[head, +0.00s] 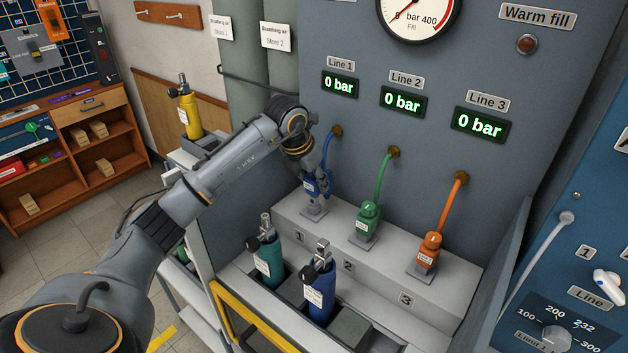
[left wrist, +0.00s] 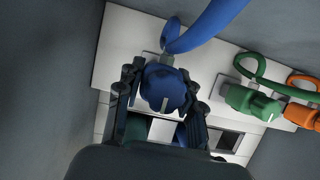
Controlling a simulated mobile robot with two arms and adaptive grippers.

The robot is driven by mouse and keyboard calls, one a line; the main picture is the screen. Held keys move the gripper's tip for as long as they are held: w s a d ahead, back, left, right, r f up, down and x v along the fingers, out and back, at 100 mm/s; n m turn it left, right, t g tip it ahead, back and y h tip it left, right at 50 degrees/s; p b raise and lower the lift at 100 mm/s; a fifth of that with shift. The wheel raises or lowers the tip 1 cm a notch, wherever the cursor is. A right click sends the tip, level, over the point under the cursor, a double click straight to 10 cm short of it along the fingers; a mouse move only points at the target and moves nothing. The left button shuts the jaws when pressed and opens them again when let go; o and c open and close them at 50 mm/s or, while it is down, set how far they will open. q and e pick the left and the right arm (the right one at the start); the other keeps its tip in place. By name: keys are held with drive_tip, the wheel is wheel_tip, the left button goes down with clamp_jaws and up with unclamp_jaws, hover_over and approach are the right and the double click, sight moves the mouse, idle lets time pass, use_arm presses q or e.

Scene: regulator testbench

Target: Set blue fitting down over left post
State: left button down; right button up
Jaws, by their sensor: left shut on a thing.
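The blue fitting (head: 317,187) is on a blue hose from the Line 1 port, upright at the left end of the grey ledge. My left gripper (head: 312,177) is shut on it from the left side. In the left wrist view the fitting (left wrist: 163,90) sits between the two dark fingers (left wrist: 158,100). The left post's metal base (head: 314,211) shows directly under the fitting, above label 1. The post itself is mostly hidden, and I cannot tell whether the fitting is around it or just above it. My right gripper is in neither view.
The green fitting (head: 367,221) and orange fitting (head: 428,252) stand on their bases to the right. A teal cylinder (head: 267,259) and a blue cylinder (head: 319,287) stand in front of the ledge (head: 385,268). The grey panel rises close behind.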

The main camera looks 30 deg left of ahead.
use_arm(q)
drive_tip(key=shift+f+b, duration=0.55)
drive_tip(key=shift+f, duration=0.25)
idle(0.7)
drive_tip(key=shift+f+b, duration=0.75)
drive_tip(key=shift+f, duration=0.35)
idle(0.3)
drive_tip(key=c, duration=0.8)
unclamp_jaws()
drive_tip(key=shift+o, duration=0.2)
